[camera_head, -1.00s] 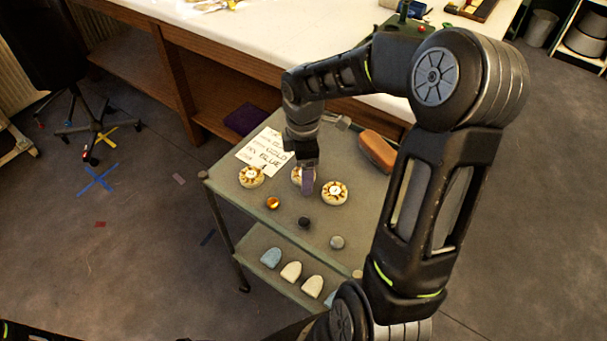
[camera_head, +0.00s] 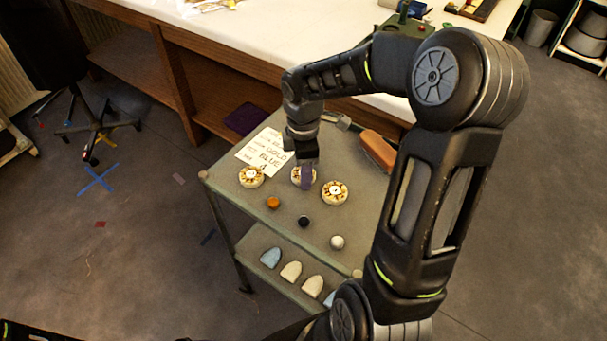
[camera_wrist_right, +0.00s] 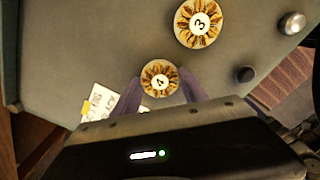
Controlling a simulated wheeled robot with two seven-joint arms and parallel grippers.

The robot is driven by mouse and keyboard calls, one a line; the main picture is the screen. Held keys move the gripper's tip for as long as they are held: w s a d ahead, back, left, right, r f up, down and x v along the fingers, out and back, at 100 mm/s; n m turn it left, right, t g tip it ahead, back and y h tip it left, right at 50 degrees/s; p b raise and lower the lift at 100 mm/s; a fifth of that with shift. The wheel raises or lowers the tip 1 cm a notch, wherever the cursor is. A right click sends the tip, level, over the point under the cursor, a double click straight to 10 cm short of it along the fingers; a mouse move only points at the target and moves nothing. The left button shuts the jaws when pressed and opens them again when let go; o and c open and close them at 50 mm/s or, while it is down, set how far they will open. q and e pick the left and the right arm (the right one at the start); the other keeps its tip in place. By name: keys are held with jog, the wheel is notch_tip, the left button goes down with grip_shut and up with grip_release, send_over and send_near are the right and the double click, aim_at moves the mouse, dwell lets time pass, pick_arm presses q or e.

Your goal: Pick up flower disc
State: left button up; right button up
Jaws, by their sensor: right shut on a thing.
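Three round cream discs with golden flower patterns sit in a row on the small grey-green table. The middle flower disc (camera_head: 296,175) is partly hidden by my right gripper (camera_head: 304,181). In the right wrist view this disc (camera_wrist_right: 159,78) carries a dark numeral and lies between the two purple fingers of the right gripper (camera_wrist_right: 161,84), which are shut on it. I cannot see any clear gap between the disc and the table. The right flower disc (camera_head: 335,192) shows a 3 in the wrist view (camera_wrist_right: 198,23). The left flower disc (camera_head: 251,176) stands apart. My left gripper is out of view.
A printed sheet (camera_head: 262,150) lies behind the discs. Orange (camera_head: 273,203), black (camera_head: 304,221) and white (camera_head: 337,242) knobs stand in front. A brown case (camera_head: 378,150) lies at the back right. A lower shelf (camera_head: 255,240) holds several rounded pieces.

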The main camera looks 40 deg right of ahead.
jog(key=shift+c, duration=1.1)
notch_tip(320, 180, up, 10)
jog(key=o, duration=0.7)
jog(key=c, duration=0.6)
jog(key=w+a+m, duration=0.3)
jog(key=a+m, duration=0.1)
jog(key=a, duration=0.1)
jog(key=w+a+f+m, duration=0.1)
jog(key=w+a+m, duration=0.3)
jog(key=a, duration=0.1)
jog(key=w+a+f+m, duration=0.1)
jog(key=w+a+m, duration=0.2)
jog(key=a+m, duration=0.1)
jog(key=shift+w+a+f, duration=0.1)
jog(key=shift+w+a, duration=0.2)
jog(key=shift+a, duration=0.6)
jog(key=shift+c, duration=0.2)
